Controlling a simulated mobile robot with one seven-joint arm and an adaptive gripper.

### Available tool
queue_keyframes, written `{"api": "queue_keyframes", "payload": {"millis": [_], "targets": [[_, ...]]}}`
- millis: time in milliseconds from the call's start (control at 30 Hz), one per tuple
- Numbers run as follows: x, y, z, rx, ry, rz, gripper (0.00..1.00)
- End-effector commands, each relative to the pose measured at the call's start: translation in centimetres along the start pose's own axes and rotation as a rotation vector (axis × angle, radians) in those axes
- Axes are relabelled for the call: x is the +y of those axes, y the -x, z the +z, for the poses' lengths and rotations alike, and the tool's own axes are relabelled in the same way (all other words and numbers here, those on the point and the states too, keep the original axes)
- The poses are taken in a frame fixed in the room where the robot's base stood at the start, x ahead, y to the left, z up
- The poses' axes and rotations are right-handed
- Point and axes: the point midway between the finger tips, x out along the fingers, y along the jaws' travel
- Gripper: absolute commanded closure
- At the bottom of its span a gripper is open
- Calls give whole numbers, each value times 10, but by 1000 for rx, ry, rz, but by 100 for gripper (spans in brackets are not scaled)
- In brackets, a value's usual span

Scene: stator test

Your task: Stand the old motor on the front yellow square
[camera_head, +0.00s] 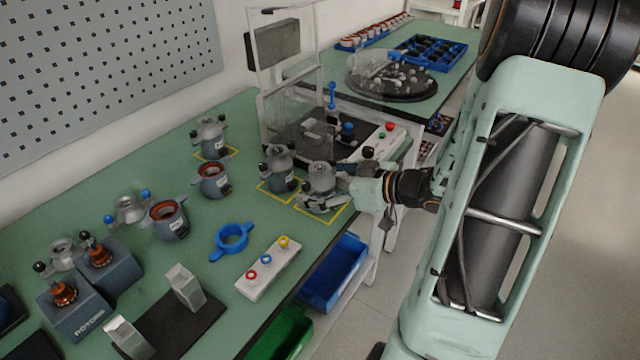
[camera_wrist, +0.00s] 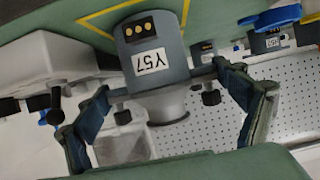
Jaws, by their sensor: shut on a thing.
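A grey motor (camera_head: 321,176) with a silver top stands upright at the front yellow square (camera_head: 338,213). In the wrist view one finger of my gripper (camera_wrist: 160,82) is on each side of the body. The yellow outline (camera_wrist: 95,16) shows by the motor's base. I cannot tell whether the base touches the table.
Another motor (camera_head: 280,170) stands close on the left on the middle yellow square (camera_head: 264,189), and one (camera_head: 211,138) on the back square. A clear-walled test station (camera_head: 288,95) stands behind. A button box (camera_head: 268,268) and blue ring (camera_head: 232,237) lie nearer.

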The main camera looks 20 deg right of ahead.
Motion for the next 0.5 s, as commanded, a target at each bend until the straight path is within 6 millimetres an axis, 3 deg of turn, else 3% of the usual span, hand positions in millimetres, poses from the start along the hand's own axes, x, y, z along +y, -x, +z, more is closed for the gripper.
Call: {"api": "queue_keyframes", "payload": {"millis": [267,300,400,500], "targets": [[0,-1,0,4,1,-1,62],[0,-1,2,1,0,-1,10],[0,0,1,1,0,0,0],[0,0,1,1,0,0,0]]}}
